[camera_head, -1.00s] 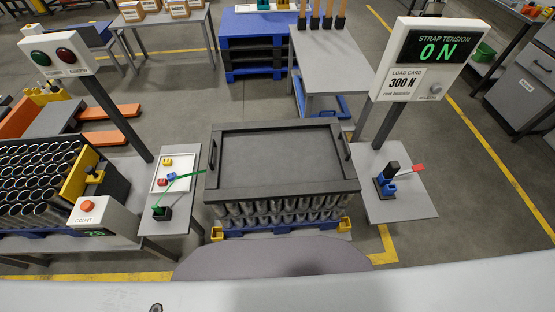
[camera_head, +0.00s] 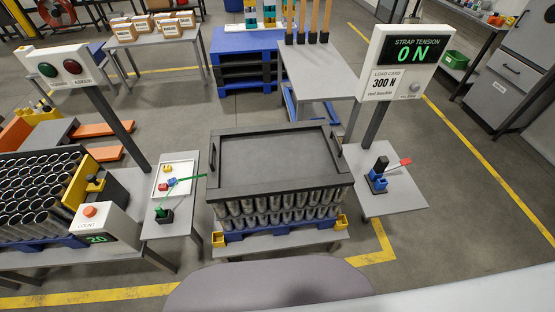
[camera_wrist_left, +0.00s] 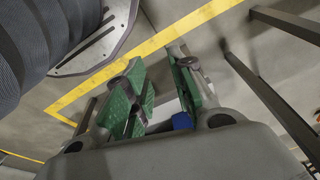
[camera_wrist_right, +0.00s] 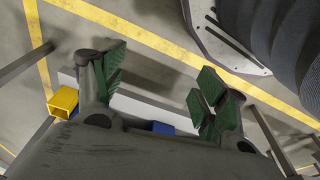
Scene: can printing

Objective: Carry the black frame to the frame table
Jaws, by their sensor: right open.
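The black frame (camera_head: 333,183) lies flat around a dark grey top sheet (camera_head: 275,157), above rows of silver cans (camera_head: 285,207) on a blue pallet (camera_head: 285,230). It has a handle at its left and right sides. Neither gripper shows in the head view. My left gripper (camera_wrist_left: 160,90) is open and empty in the left wrist view, over the floor. My right gripper (camera_wrist_right: 155,85) is open and empty in its view, with a yellow corner piece (camera_wrist_right: 63,102) beyond it.
A small table with a white tray (camera_head: 175,178) stands left of the stack. A side table (camera_head: 395,200) with a strap tool (camera_head: 378,175) and a tension display (camera_head: 415,52) stand right. Floor at right is clear.

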